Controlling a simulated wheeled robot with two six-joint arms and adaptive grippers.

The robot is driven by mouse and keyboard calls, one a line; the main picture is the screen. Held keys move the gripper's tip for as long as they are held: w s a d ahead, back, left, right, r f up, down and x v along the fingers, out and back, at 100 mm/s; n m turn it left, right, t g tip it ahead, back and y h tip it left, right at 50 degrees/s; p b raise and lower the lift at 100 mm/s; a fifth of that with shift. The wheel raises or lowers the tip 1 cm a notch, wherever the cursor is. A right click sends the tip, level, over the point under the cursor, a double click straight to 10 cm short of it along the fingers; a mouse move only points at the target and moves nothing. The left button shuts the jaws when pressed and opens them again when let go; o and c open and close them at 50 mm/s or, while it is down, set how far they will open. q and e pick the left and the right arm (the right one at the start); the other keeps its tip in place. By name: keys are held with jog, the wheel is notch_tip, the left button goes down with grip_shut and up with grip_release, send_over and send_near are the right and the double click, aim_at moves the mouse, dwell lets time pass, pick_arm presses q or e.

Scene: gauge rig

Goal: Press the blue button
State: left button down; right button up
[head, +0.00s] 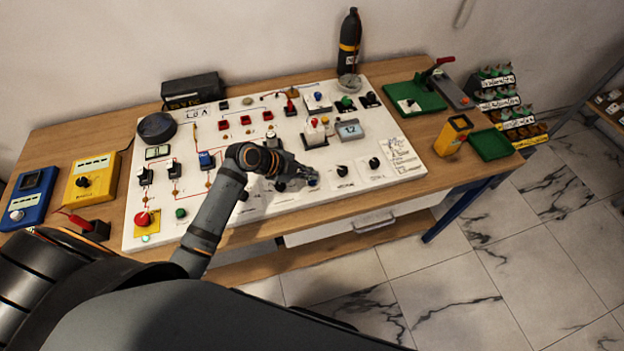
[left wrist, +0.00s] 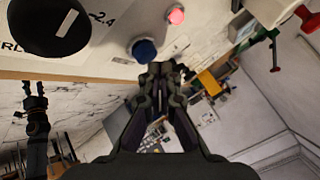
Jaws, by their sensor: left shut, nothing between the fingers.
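The blue button (left wrist: 143,50) is a round blue cap on the white panel in the left wrist view. It sits just up and left of the tips of my left gripper (left wrist: 162,70). I cannot tell whether the tips touch it. In the head view, my left gripper (head: 303,177) reaches over the front middle of the white panel (head: 225,215). A small blue spot, likely the button (head: 313,182), shows right beside its tips. The gripper is shut and empty.
A black knob (left wrist: 48,25) and a pinkish-red lamp (left wrist: 175,15) are near the button in the left wrist view. In the head view, a red mushroom button (head: 143,219) is at the panel's front left. Black knobs (head: 343,170) stand right of the gripper.

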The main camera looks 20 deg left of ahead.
pick_arm(q)
jog(key=shift+f, duration=0.15)
dwell(0.3)
jog(key=shift+f+b, duration=0.45)
jog(key=shift+f, duration=0.05)
jog(key=shift+r, duration=0.1)
dwell(0.4)
jog(key=shift+r+p, duration=0.6)
jog(key=shift+r, duration=0.3)
notch_tip(320, 180, up, 5)
jog(key=p, duration=0.4)
